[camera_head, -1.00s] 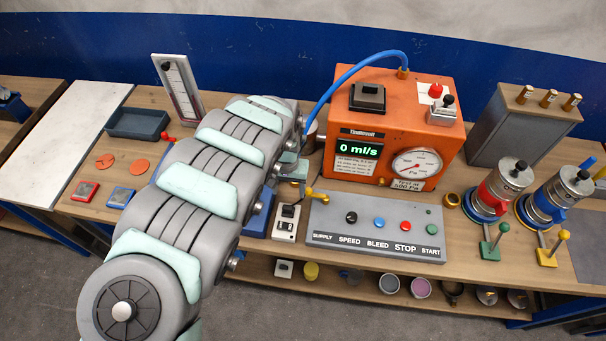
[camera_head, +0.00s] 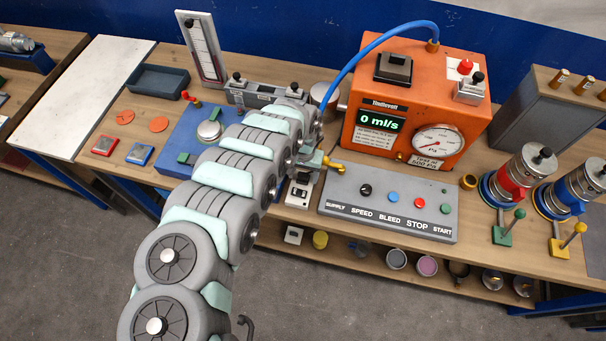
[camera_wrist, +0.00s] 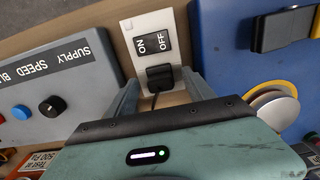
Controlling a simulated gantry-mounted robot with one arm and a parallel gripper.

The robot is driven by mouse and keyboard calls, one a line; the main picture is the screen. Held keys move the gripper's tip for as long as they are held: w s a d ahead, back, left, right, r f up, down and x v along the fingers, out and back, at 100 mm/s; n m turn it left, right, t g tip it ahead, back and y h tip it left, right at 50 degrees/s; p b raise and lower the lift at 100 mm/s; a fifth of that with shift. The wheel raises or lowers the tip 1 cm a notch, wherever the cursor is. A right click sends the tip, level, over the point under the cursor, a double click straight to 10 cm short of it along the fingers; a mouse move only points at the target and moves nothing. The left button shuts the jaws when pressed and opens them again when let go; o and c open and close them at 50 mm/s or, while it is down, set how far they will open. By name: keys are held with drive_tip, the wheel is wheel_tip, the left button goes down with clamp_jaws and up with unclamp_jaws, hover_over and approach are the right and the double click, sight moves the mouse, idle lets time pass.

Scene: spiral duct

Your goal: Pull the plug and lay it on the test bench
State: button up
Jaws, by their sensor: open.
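In the wrist view a black plug (camera_wrist: 160,78) with a dark cable sits in a white socket plate (camera_wrist: 150,24), below an ON/OFF rocker switch (camera_wrist: 150,43). My gripper (camera_wrist: 160,84) is open, with one grey finger on each side of the plug. I cannot tell whether either finger touches it. In the head view the socket plate (camera_head: 297,199) lies left of the grey control panel; my arm hides part of it and most of the gripper. The wooden test bench (camera_head: 150,105) runs across the view.
The grey control panel (camera_head: 385,213) and orange flow meter (camera_head: 400,95), reading 0 ml/s, stand right of the socket. A blue box (camera_head: 180,150) stands to its left. Bare wood shows around two orange discs (camera_head: 158,124) and an empty dark tray (camera_head: 160,79).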

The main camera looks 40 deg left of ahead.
sight(303, 174)
drive_tip(key=shift+f, duration=0.35)
clamp_jaws()
idle(1.1)
drive_tip(key=shift+r, duration=0.1)
drive_tip(key=shift+r+p, duration=1.8)
drive_tip(key=shift+r, duration=0.05)
